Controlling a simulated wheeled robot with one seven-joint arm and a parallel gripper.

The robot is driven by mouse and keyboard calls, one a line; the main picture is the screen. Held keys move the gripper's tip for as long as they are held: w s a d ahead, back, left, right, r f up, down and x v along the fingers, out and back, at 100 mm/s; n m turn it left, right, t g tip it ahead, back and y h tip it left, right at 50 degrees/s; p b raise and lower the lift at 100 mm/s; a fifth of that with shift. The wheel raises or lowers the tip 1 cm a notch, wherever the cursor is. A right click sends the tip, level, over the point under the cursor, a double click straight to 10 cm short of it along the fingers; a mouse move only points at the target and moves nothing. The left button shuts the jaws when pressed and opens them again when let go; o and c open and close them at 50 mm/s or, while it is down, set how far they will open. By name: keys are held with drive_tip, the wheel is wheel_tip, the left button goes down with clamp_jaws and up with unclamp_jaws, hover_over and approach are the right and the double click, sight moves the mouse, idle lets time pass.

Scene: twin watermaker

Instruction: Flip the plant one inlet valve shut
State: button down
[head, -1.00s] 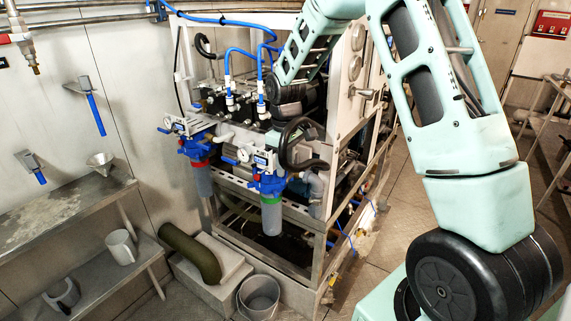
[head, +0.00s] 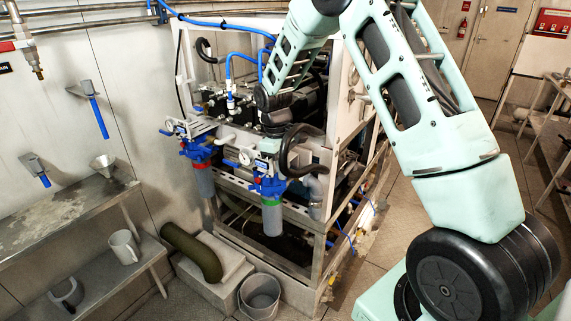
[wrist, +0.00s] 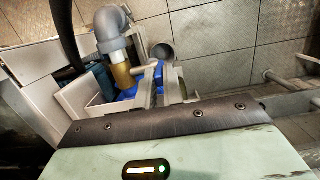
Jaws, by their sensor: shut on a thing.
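In the wrist view my gripper (wrist: 163,90) has its two pale fingers close together around a small blue piece (wrist: 159,76), which looks like the inlet valve's lever. More blue shows just left of the fingers. A brass-coloured fitting (wrist: 123,76) under a grey pipe elbow (wrist: 112,28) stands left of them. In the head view my arm reaches down to the front of the plant frame, above the blue filter head (head: 267,186) with the green ring. My fingertips are hidden there, and the valve body cannot be made out clearly.
A second blue filter (head: 198,152) with a red ring stands to the left. A black looped hose (head: 303,150) is close right of my wrist. A shelf (head: 65,215) lines the left wall.

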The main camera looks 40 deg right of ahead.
drive_tip(key=shift+w+g, duration=0.2)
drive_tip(key=shift+g, duration=0.1)
drive_tip(key=c, duration=1.5)
unclamp_jaws()
drive_tip(key=w+r+b, duration=0.1)
drive_tip(key=r, duration=0.4)
drive_tip(key=w+a+r+b, duration=0.1)
drive_tip(key=r, duration=0.5)
drive_tip(key=w+r+b, duration=0.1)
drive_tip(key=r, duration=0.5)
drive_tip(key=shift+w+a, duration=0.2)
drive_tip(key=shift+w, duration=0.05)
